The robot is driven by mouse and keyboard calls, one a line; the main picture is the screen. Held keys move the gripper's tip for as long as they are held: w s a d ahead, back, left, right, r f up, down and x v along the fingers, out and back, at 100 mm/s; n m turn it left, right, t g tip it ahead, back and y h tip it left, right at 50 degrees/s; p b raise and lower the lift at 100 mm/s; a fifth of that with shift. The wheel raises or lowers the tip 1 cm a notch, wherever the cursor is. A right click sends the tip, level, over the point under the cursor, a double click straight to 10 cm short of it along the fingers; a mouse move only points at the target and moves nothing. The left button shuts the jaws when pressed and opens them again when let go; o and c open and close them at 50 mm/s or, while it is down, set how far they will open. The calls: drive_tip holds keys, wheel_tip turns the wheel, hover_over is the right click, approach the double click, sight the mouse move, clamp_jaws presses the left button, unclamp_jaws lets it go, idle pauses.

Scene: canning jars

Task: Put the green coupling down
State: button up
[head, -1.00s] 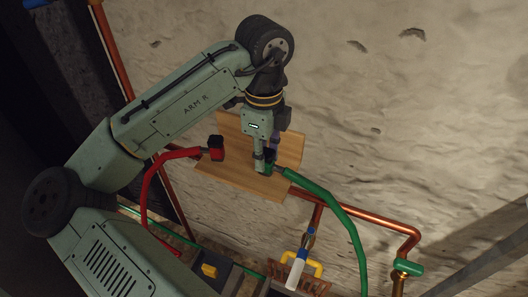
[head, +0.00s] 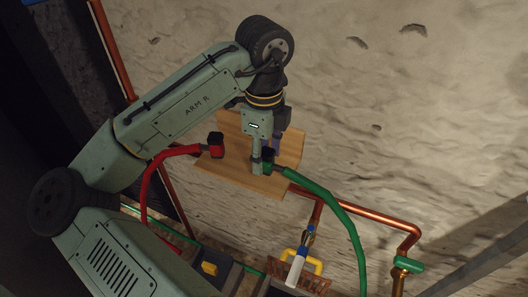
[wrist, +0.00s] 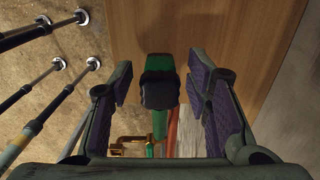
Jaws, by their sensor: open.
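The green coupling (head: 268,155) is on the wooden shelf (head: 240,184) in the head view, partly hidden by my gripper (head: 261,168). Its green hose runs down to the right. In the wrist view the green coupling (wrist: 160,63), with its black part towards me, is between the fingers of my gripper (wrist: 160,80). The jaws are open, with a visible gap on each side of it. The wrist view shows the wood behind it; the exact contact under the coupling is hidden.
A red coupling (head: 216,145) with a red hose stands on the shelf to the left. Copper pipes (head: 370,219) run below and to the right. Several dark rods (wrist: 40,115) show at left in the wrist view.

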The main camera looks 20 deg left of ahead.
sight(264, 151)
wheel_tip(264, 151, up, 13)
drive_tip(key=shift+p, duration=0.4)
drive_tip(key=shift+f, duration=0.1)
idle(0.3)
